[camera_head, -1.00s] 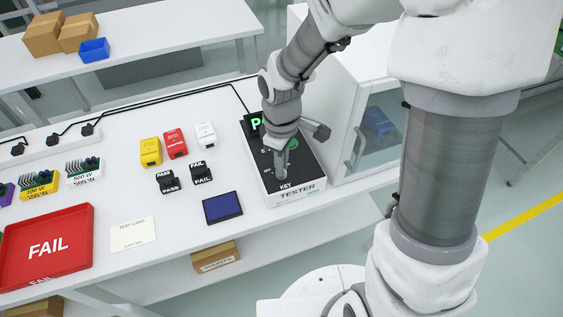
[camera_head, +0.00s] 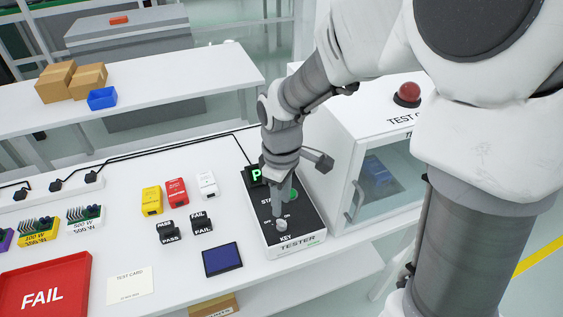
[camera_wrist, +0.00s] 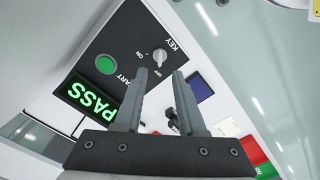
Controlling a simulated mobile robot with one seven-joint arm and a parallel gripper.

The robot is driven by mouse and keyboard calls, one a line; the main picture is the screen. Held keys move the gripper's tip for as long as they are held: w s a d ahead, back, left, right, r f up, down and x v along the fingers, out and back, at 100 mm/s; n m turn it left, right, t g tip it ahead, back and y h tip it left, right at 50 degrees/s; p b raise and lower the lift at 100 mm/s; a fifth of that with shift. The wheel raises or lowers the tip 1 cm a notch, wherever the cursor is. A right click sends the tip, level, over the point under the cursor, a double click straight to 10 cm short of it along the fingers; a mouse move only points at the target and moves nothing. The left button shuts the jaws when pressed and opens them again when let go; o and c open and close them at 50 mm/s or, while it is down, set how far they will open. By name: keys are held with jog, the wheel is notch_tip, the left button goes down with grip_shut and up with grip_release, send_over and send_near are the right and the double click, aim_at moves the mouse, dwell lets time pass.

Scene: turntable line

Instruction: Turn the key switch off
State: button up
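The tester (camera_head: 312,226) is a white box with a black top panel at the bench's right end. Its key switch (camera_head: 282,226) is a small pale knob near the KEY label, and it also shows in the wrist view (camera_wrist: 160,58) beside ON and OFF marks. I cannot tell clearly which mark the knob points to. My gripper (camera_head: 278,211) is just above and behind the knob in the head view. In the wrist view my gripper (camera_wrist: 160,76) is open, its fingers apart and empty, with the knob beyond the fingertips.
The green START button (camera_wrist: 105,64) and lit PASS display (camera_wrist: 90,98) share the panel. A glass-fronted test cabinet (camera_head: 350,135) stands close on the right. Left are a blue-screened device (camera_head: 222,259), PASS and FAIL blocks (camera_head: 168,231), and a red FAIL tray (camera_head: 75,270).

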aim_at(282, 220)
notch_tip(282, 220, up, 11)
jog(key=p, duration=0.1)
jog(key=shift+p, duration=0.3)
jog(key=shift+d+r, duration=0.1)
jog(key=shift+r, duration=0.05)
jog(key=s+d+r+m+t, duration=0.5)
jog(key=s+d+r+m, duration=0.2)
jog(key=s+d+m, duration=0.3)
jog(key=shift+s+d+m+t+p, duration=0.3)
jog(key=shift+s+d+m+p, duration=0.1)
jog(key=shift+s+m, duration=0.7)
